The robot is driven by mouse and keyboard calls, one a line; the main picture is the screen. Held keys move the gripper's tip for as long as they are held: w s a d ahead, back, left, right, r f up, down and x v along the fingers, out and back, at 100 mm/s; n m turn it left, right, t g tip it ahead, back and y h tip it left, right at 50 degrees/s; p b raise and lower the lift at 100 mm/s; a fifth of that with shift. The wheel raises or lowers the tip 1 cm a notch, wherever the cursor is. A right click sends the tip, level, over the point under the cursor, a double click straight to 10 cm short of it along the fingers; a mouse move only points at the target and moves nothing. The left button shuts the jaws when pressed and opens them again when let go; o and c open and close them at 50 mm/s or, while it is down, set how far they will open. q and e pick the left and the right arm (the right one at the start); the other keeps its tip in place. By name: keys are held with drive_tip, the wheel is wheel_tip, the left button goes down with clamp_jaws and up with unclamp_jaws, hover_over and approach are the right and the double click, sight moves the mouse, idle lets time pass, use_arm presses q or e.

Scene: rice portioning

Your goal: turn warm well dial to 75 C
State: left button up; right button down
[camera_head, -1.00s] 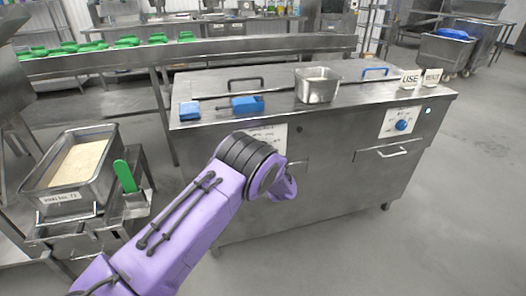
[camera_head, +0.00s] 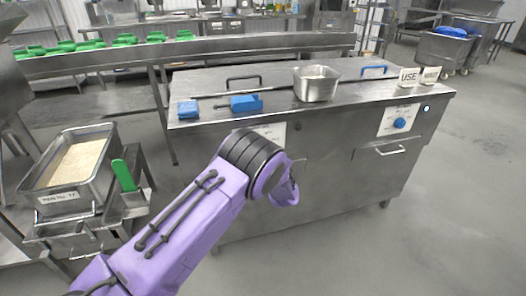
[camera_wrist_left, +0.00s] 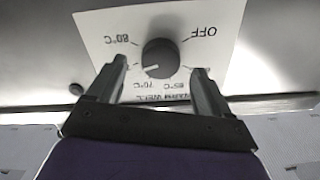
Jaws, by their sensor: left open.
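The warm well dial (camera_wrist_left: 160,58) is a black round knob on a white label plate (camera_wrist_left: 215,20), upside down in the left wrist view. The label reads OFF, 65°C, 70°C, 80°C and WARM WELL. A pale mark on the knob's lower left points roughly toward 70°C. My left gripper (camera_wrist_left: 158,75) is open, with one finger on each side of the dial; I cannot tell if they touch it. In the head view my purple left arm reaches the cabinet front and hides the dial and the fingertips. My right gripper is not in view.
A steel cabinet (camera_head: 330,185) has a second label with a blue dial (camera_head: 400,123) at its right. A rice tray (camera_head: 105,180) stands at left.

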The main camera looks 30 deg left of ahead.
use_arm(q)
drive_tip(key=v, duration=0.8)
drive_tip(key=s+d+f+g+h+p, duration=0.1)
drive_tip(key=s+f+g+h+p, duration=0.15)
drive_tip(key=s+f+h, duration=0.85)
drive_tip(key=s+d+f+g+p, duration=0.1)
drive_tip(key=s+f+g+p, duration=0.1)
drive_tip(key=s, duration=1.2)
drive_tip(key=s+d+f+g+p, duration=0.1)
drive_tip(key=s+f+g, duration=0.3)
drive_tip(key=s, duration=1.1)
drive_tip(key=shift+s+d+f+y+p, duration=0.2)
drive_tip(key=shift+d+f+y+p, duration=0.1)
drive_tip(key=shift+d+f+p, duration=0.15)
drive_tip(key=shift+a, duration=0.1)
